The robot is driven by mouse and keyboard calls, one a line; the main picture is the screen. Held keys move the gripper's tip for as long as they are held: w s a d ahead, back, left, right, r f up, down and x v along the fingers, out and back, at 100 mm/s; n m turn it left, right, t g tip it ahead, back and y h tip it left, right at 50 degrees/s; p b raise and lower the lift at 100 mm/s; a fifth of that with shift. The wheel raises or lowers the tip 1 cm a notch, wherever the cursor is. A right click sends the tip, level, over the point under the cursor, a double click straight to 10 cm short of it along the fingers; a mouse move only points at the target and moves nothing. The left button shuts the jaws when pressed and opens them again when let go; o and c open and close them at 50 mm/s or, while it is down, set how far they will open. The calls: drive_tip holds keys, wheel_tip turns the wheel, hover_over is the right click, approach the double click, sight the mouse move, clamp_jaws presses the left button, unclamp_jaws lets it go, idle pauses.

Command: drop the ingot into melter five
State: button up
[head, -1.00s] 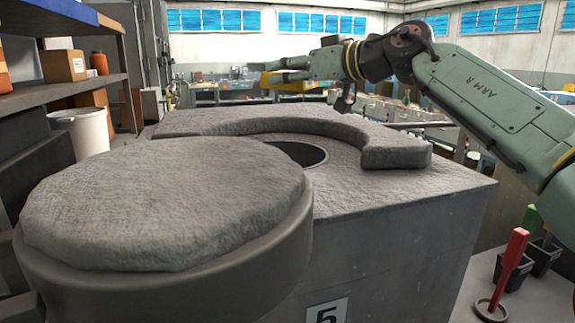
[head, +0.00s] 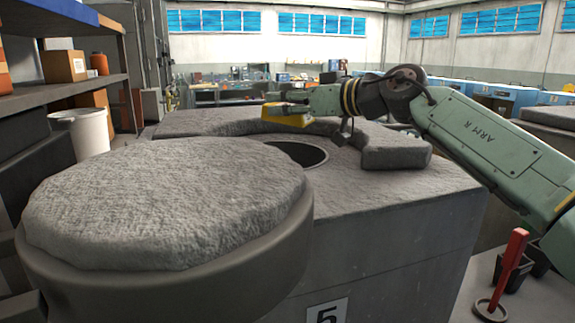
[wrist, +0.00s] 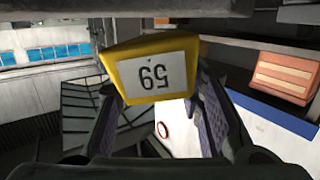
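Melter five is a grey block with a "5" plate (head: 326,313) on its front. Its round dark opening (head: 300,153) is uncovered, with a raised, rough curved collar (head: 395,152) behind it. The thick round lid (head: 165,200) is swung aside at the front left. The yellow ingot (head: 285,114) is in my gripper (head: 300,104), above the far side of the melter, behind and slightly left of the opening. In the wrist view the ingot (wrist: 150,72) has a white number label and sits between both fingers. The fingertips are partly hidden.
A shelf with a cardboard box (head: 64,66) and an orange container (head: 99,64) stands at the left. A white bucket (head: 82,131) is below it. A red-handled tool (head: 513,262) stands on the floor at the right. Workbenches line the back.

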drive_tip(key=o, duration=0.5)
drive_tip(key=v, duration=1.2)
